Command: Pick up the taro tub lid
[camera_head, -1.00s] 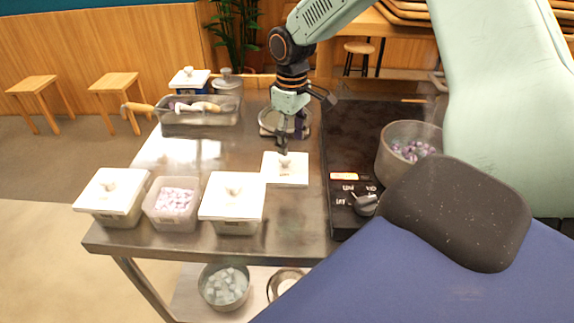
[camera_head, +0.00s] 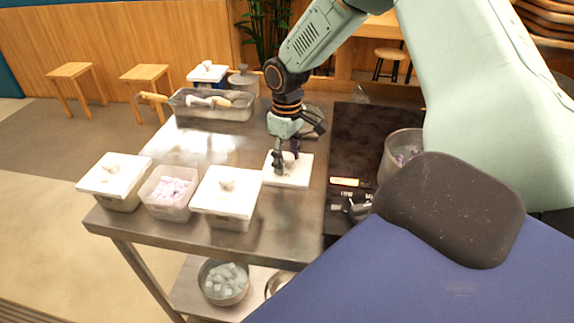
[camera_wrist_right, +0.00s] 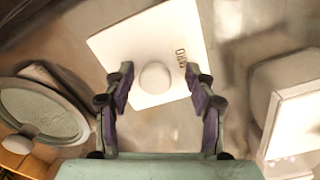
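The taro tub lid (camera_head: 304,174) is a white square plate with a round knob, lying flat on the metal table to the right of the tubs. It also shows in the right wrist view (camera_wrist_right: 120,52), with its knob (camera_wrist_right: 154,78) and some dark lettering. The open tub (camera_head: 168,207) with pale purple cubes stands between two lidded tubs. My right gripper (camera_head: 286,164) is right over the lid, pointing down. In the right wrist view its two fingers (camera_wrist_right: 161,95) are spread, one on each side of the knob, with gaps to it. My left gripper is not in view.
Lidded white tubs (camera_head: 116,177) (camera_head: 227,194) stand left of the lid. A dark cooktop with a pot (camera_head: 398,146) is to the right. A tray with utensils (camera_head: 213,110) is at the back. Bare table lies between the tray and tubs.

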